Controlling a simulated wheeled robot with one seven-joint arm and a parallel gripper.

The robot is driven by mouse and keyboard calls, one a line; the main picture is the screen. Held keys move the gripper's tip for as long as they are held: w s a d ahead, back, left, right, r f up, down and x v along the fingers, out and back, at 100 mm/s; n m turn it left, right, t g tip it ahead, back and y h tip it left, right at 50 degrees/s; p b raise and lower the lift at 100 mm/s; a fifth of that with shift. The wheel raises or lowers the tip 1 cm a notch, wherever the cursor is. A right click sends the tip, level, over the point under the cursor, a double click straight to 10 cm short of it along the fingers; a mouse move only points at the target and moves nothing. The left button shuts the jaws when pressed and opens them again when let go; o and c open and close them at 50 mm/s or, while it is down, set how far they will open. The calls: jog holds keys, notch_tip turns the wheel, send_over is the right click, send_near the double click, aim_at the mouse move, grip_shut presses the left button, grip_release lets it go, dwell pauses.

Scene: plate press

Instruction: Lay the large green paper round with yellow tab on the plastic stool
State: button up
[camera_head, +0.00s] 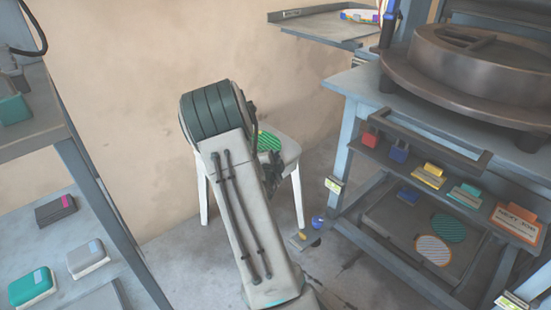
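A green striped round (268,141) shows at the top of the white plastic stool (290,151), partly hidden by my arm. I see no yellow tab on the part that shows. I cannot tell whether the round rests on the seat or is held just above it. My gripper (272,174) is a dark shape at the stool's front edge, just below the round in the picture. My own arm hides much of it, so its fingers are not clear. The stool stands by the wall, its left part behind my arm.
A blue-grey press table (352,88) with a heavy round press (470,70) stands at right. Coloured blocks line a rack above. A grey shelf unit (88,205) stands at left.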

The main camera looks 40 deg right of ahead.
jog(key=shift+a+r, duration=0.1)
jog(key=s+a+r+n+g+y+p, duration=0.1)
jog(key=s+a+r+n+y, duration=0.2)
jog(key=a, duration=0.6)
jog(key=s+a+r+n+g+y+p, duration=0.1)
jog(key=s+a+n+y, duration=0.3)
jog(key=a, duration=0.5)
jog(key=s+a+r+n+g+y+p, duration=0.15)
jog(key=a+n+y, duration=0.3)
jog(key=a, duration=0.45)
jog(key=s+a+r+n+g, duration=0.2)
jog(key=s+r+n, duration=0.1)
jog(key=s+n, duration=0.3)
jog(key=s+a+r+n+g, duration=0.3)
jog(key=s+n, duration=0.3)
jog(key=s, duration=0.5)
jog(key=shift+s+a+r+y, duration=0.2)
jog(key=shift+r+y, duration=0.15)
jog(key=shift+r, duration=0.25)
jog(key=shift+g, duration=0.25)
